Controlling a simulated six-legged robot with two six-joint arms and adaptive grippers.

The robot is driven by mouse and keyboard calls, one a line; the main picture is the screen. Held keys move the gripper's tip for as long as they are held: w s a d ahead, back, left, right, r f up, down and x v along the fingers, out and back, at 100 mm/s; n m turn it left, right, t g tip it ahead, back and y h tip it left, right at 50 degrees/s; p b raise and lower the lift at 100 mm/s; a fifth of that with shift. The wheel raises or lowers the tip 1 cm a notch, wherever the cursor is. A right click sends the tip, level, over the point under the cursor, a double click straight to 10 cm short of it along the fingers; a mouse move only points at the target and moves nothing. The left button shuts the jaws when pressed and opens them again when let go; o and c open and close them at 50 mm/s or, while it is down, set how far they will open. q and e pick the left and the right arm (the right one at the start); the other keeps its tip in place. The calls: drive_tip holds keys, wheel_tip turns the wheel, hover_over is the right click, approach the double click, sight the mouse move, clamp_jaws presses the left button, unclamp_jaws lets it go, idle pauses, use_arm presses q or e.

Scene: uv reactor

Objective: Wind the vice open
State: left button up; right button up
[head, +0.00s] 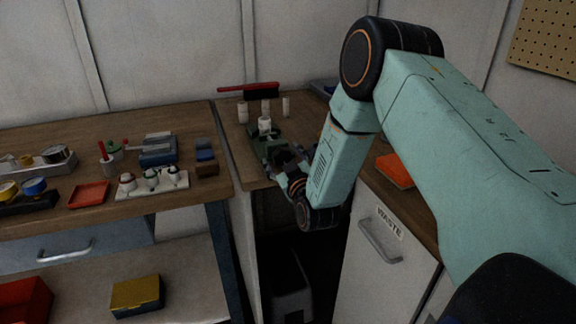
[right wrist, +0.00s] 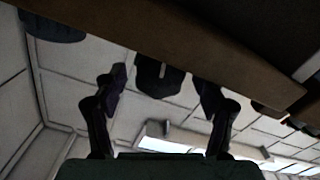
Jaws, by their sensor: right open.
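The green vice (head: 262,138) sits on the narrow wooden bench near its front edge in the head view. A white cylinder stands at its far end. My right gripper (head: 287,163) is at the near end of the vice, at the bench's front edge, and partly covers it. In the right wrist view, its two fingers (right wrist: 164,88) are apart. A dark slotted part (right wrist: 158,76) shows between them, below the brown bench edge; it may belong to the vice, but I cannot tell. I cannot make out the vice's handle or jaw gap. My left gripper is not in view.
A white cabinet marked WASTE (head: 372,259) is below. The left bench (head: 50,133) holds trays, jars and blue boxes.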

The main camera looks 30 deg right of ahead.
sight(283, 159)
drive_tip(key=v, duration=1.1)
drive_tip(key=shift+s, duration=0.3)
drive_tip(key=shift+a, duration=0.15)
drive_tip(key=w+m+b, duration=0.1)
drive_tip(key=w+b, duration=0.1)
drive_tip(key=b, duration=0.1)
drive_tip(key=w+d+m+b, duration=0.1)
drive_tip(key=w+m+b, duration=0.1)
drive_tip(key=w+b, duration=0.1)
drive_tip(key=shift+w+d+f+m, duration=0.15)
drive_tip(key=shift+w+d+m, duration=0.05)
drive_tip(key=shift+w+m, duration=0.1)
drive_tip(key=b+x, duration=0.1)
drive_tip(key=x, duration=0.5)
drive_tip(key=shift+w+d, duration=0.15)
drive_tip(key=shift+w, duration=0.15)
